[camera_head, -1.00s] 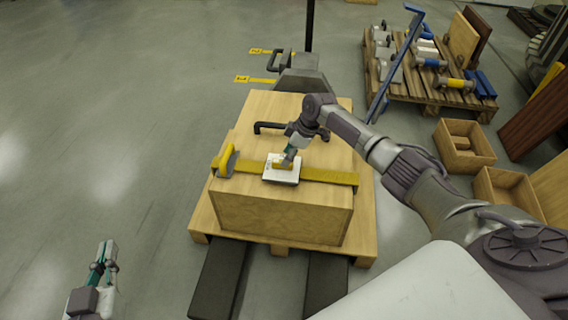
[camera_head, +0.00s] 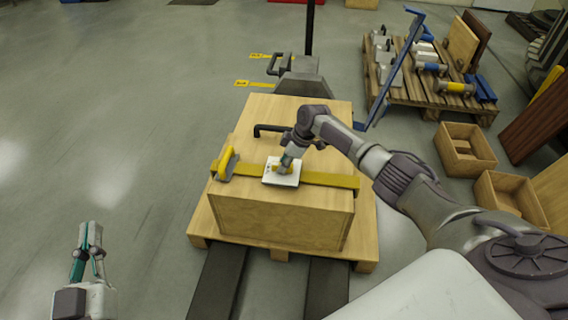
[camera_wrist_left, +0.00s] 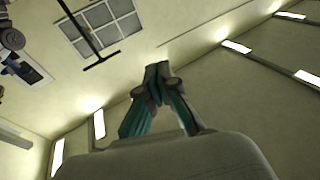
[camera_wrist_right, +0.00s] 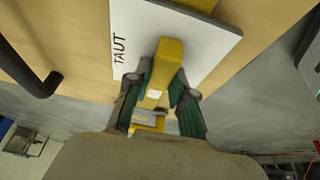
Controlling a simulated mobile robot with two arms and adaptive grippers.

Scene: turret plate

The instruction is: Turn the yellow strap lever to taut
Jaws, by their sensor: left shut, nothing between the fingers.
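A white plate (camera_head: 271,180) sits on the yellow strap (camera_head: 325,178) across the wooden crate (camera_head: 280,218). The yellow lever (camera_head: 281,170) on it is mostly hidden by my right gripper (camera_head: 285,166). In the right wrist view the yellow lever (camera_wrist_right: 162,68) lies between the two fingers of my right gripper (camera_wrist_right: 156,92). I cannot tell whether both fingers press on it. The word TAUT is on the left part of the white plate (camera_wrist_right: 200,38); the lever does not point at it. My left gripper (camera_head: 90,228) is shut and empty, over the floor at the lower left.
A yellow ratchet piece (camera_head: 226,164) stands at the strap's left end. A black handle (camera_head: 272,129) is on the crate behind the plate. A loaded pallet (camera_head: 430,104) and open wooden boxes (camera_head: 466,148) are at the right. The floor at left is clear.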

